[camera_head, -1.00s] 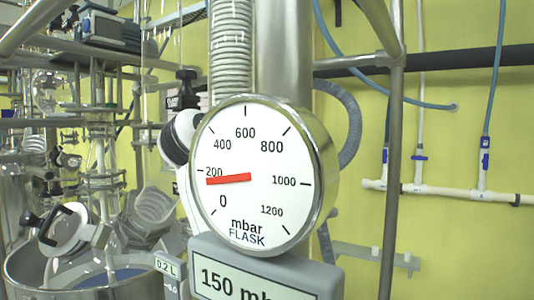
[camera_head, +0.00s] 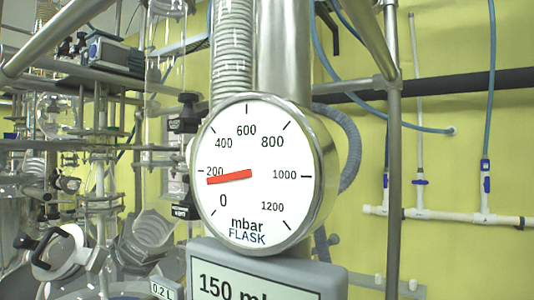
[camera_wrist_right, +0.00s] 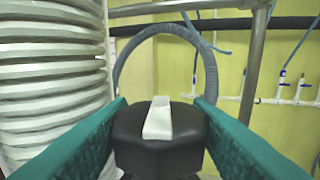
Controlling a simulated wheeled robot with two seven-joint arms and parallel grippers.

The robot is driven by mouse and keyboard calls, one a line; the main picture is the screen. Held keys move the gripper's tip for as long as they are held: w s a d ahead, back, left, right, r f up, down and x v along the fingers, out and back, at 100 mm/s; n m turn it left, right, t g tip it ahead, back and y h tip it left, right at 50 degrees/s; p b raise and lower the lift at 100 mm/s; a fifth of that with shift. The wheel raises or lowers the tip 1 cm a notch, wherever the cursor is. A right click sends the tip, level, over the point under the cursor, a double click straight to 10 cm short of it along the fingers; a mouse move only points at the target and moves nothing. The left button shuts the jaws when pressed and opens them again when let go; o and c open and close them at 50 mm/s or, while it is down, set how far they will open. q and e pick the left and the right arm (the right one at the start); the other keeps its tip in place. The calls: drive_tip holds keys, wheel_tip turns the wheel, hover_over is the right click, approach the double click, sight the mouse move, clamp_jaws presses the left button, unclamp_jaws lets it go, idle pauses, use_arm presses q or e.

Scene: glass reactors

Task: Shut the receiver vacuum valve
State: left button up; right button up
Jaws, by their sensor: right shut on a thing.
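In the right wrist view, a black knob with a raised white pointer bar (camera_wrist_right: 158,118) sits between the teal fingers of my right gripper (camera_wrist_right: 158,135). The fingers are shut on its sides. The white bar points roughly away from the camera, up the picture. The knob carries no label that I can read, and what lies beneath it is hidden. In the head view, a round gauge marked mbar FLASK (camera_head: 258,205) fills the middle, its red needle a little below 200. Neither gripper shows in the head view.
A grey display (camera_head: 265,285) reading 150 is below the gauge. A corrugated pipe (camera_wrist_right: 50,80) stands close left of my right gripper, and a grey hose (camera_wrist_right: 165,28) arches behind the knob. Steel rods and glassware crowd the left; white piping (camera_head: 450,215) runs along the yellow wall.

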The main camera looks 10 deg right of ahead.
drive_tip(key=m+g+h+p, duration=0.1)
drive_tip(key=h+p, duration=0.1)
drive_tip(key=m+g+h+p, duration=0.2)
drive_tip(key=shift+r+m+g, duration=0.2)
drive_tip(key=shift+m+g, duration=0.1)
drive_tip(key=m+g+h+p, duration=0.3)
drive_tip(key=g+p, duration=0.1)
drive_tip(key=p, duration=0.2)
drive_tip(key=shift+w, duration=0.1)
drive_tip(key=shift+d+f+m+g+h+p, duration=0.1)
drive_tip(key=shift+f+m+g+h+p, duration=0.15)
drive_tip(key=shift+m+g+h+p, duration=0.4)
drive_tip(key=shift+y, duration=0.25)
drive_tip(key=o, duration=0.8)
drive_tip(key=shift+c, duration=0.2)
